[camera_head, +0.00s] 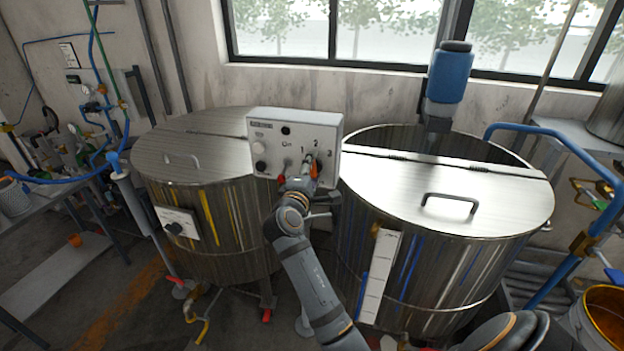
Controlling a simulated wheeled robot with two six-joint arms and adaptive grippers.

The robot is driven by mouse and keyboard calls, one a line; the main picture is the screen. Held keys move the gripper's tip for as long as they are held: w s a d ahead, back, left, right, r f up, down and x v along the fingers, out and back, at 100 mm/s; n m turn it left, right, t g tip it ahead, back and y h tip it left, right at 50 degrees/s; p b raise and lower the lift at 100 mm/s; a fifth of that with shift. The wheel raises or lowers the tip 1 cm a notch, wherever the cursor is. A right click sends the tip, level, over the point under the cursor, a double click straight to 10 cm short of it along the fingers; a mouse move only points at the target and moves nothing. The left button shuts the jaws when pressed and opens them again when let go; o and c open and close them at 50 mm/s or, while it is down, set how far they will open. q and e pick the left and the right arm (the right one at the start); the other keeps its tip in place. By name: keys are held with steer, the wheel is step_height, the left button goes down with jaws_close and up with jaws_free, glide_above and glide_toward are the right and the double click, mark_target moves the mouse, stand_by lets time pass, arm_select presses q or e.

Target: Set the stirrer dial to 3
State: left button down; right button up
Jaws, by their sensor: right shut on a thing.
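A pale grey control box (262,122) stands between two steel tanks in the head view. Its face carries the marks 1, 2 and 3 in an arc on the right half, above the stirrer dial. My right gripper (304,172) reaches up to the box from below and is shut on the dial, just under those marks. The gripper hides most of the dial, so I cannot tell which number it points to. An orange-red part shows beside the fingers. My left gripper is not in view.
A blue pipe (560,135) and an orange-lined bucket (608,310) are at right.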

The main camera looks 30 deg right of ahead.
steer(key=m+b, duration=0.5)
steer(key=shift+s+d+f+m, duration=0.1)
steer(key=shift+f+m, duration=0.1)
steer(key=shift+m, duration=0.1)
steer(key=m+b, duration=0.3)
steer(key=shift+m+b, duration=0.3)
steer(key=shift+s+r+m+b, duration=0.1)
steer(key=shift+r+m+b, duration=0.1)
steer(key=shift+m+b, duration=0.35)
steer(key=shift+m, duration=0.25)
steer(key=o, duration=1.2)
steer(key=shift+f, duration=0.1)
steer(key=shift+c, duration=0.2)
